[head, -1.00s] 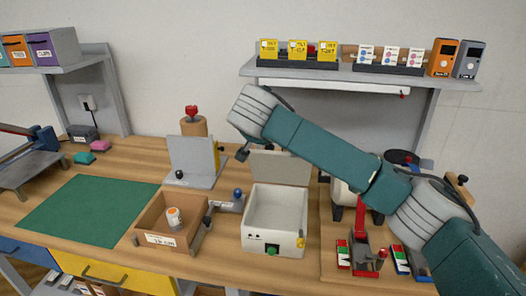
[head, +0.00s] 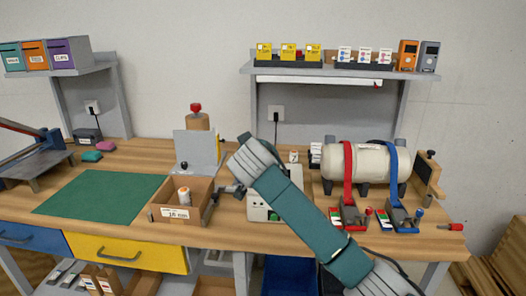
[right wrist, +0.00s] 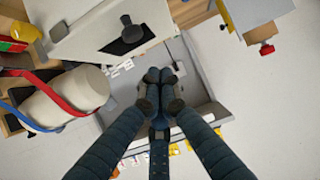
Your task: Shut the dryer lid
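The dryer, a white box (head: 262,211) with a green button on its front, stands on the bench in the head view, mostly covered by my right arm. Its lid (right wrist: 85,37) shows in the right wrist view as a pale panel with a black knob. No raised lid stands behind the box in the head view, so the lid looks lowered; whether it is fully shut is hidden. My right gripper (right wrist: 160,76) has its fingers together, with nothing visible between them. It appears beside the lid, apart from the knob. My left gripper is not in view.
A cream tank (head: 368,165) with red and blue straps stands right of the dryer. A wooden tray (head: 207,209) holding a small bottle (head: 184,197) is to its left. The green mat (head: 100,195) is bare. A shelf (head: 340,69) hangs behind.

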